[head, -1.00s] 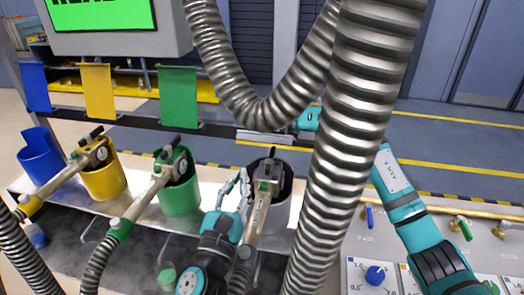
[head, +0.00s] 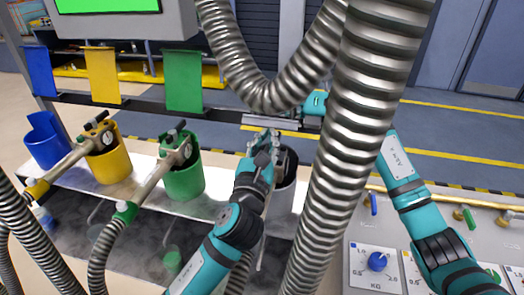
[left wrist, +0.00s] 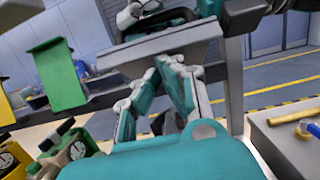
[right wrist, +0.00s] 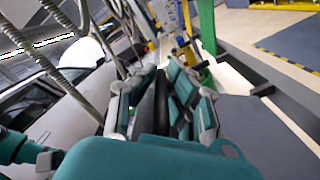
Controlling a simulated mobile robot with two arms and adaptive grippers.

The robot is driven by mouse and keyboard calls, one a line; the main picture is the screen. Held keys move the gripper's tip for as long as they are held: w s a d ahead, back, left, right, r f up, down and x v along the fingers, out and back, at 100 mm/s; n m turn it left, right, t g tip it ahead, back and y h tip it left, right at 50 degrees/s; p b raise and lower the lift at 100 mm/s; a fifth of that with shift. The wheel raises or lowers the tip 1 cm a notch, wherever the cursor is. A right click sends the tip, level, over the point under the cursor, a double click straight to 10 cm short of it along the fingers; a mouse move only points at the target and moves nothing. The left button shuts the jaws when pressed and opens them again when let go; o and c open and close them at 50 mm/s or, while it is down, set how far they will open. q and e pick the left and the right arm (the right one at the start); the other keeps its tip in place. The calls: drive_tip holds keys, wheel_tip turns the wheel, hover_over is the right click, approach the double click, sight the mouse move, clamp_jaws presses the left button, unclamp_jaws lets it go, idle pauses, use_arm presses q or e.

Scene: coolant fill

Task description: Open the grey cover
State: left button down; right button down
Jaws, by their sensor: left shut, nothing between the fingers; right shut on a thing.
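The grey cover (head: 270,122) shows in the head view as a thin plate seen nearly edge-on, right of the green flap. In the left wrist view the grey cover (left wrist: 160,48) is a tilted panel above my left fingers. My left gripper (head: 268,137) is shut and empty just below the cover, over the grey bucket. Its fingers (left wrist: 165,65) meet close under the panel. In the head view the thick hose hides part of the right arm.
Buckets with nozzles stand on the bench below. A thick metal hose (head: 345,150) hangs in front. A valve panel (head: 375,230) is at the right.

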use_arm(q)
drive_tip(key=shift+w+d, duration=0.15)
drive_tip(key=shift+w, duration=0.25)
use_arm(e)
drive_tip(key=shift+f, duration=0.1)
use_arm(q)
drive_tip(key=shift+r, duration=0.15)
drive_tip(key=shift+w+r, duration=0.6)
drive_tip(key=shift+r, duration=0.25)
use_arm(e)
drive_tip(key=shift+f, duration=0.2)
drive_tip(key=c, duration=1.4)
unclamp_jaws()
drive_tip(key=shift+f, duration=0.15)
use_arm(q)
drive_tip(key=shift+s+r, duration=0.1)
drive_tip(key=shift+r, duration=0.1)
drive_tip(key=shift+f, duration=0.1)
use_arm(e)
drive_tip(key=shift+d, duration=0.15)
